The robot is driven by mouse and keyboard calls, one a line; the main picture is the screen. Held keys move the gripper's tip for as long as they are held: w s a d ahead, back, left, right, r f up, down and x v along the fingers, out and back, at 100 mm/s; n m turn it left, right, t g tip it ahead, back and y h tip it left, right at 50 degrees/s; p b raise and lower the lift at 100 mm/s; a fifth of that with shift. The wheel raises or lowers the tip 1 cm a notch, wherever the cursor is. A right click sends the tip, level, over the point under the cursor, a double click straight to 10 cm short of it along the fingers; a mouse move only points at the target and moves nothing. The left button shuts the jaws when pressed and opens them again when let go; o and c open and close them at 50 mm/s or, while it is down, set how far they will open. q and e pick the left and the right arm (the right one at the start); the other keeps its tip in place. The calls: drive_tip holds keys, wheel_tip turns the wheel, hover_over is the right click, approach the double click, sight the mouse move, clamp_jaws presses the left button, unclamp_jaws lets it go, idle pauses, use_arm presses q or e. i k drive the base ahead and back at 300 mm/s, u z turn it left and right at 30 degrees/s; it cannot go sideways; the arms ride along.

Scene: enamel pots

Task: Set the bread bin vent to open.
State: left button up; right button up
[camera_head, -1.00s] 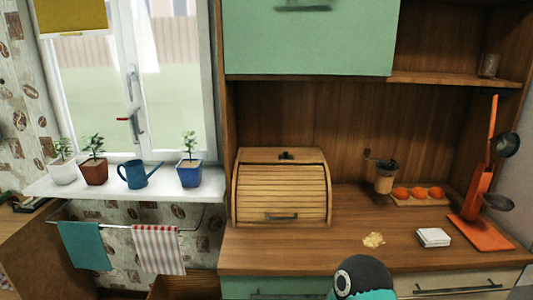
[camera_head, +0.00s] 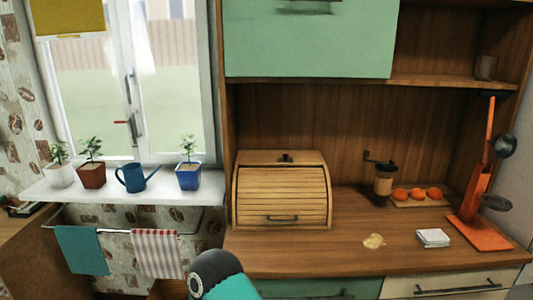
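The wooden bread bin (camera_head: 281,191) stands on the counter against the back panel, its slatted roll front down, with a dark handle low on it. A small dark vent knob (camera_head: 285,158) sits on the top of the bin; its setting is too small to tell. A teal and dark grey part of my own arm shows at the bottom edge, below and left of the bin. Neither gripper is in view.
On the counter (camera_head: 350,258) are a coffee grinder (camera_head: 383,181), oranges on a board (camera_head: 420,197), crumbs (camera_head: 374,241), white napkins (camera_head: 433,238) and an orange utensil stand (camera_head: 480,215). A green cabinet door (camera_head: 310,45) hangs above. Potted plants and a blue watering can (camera_head: 132,177) line the sill.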

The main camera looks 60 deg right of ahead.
sight(284, 159)
drive_tip(key=z, duration=0.15)
drive_tip(key=k, duration=1.4)
drive_tip(key=z, duration=0.8)
drive_tip(key=i, duration=1)
drive_tip(key=u, duration=0.05)
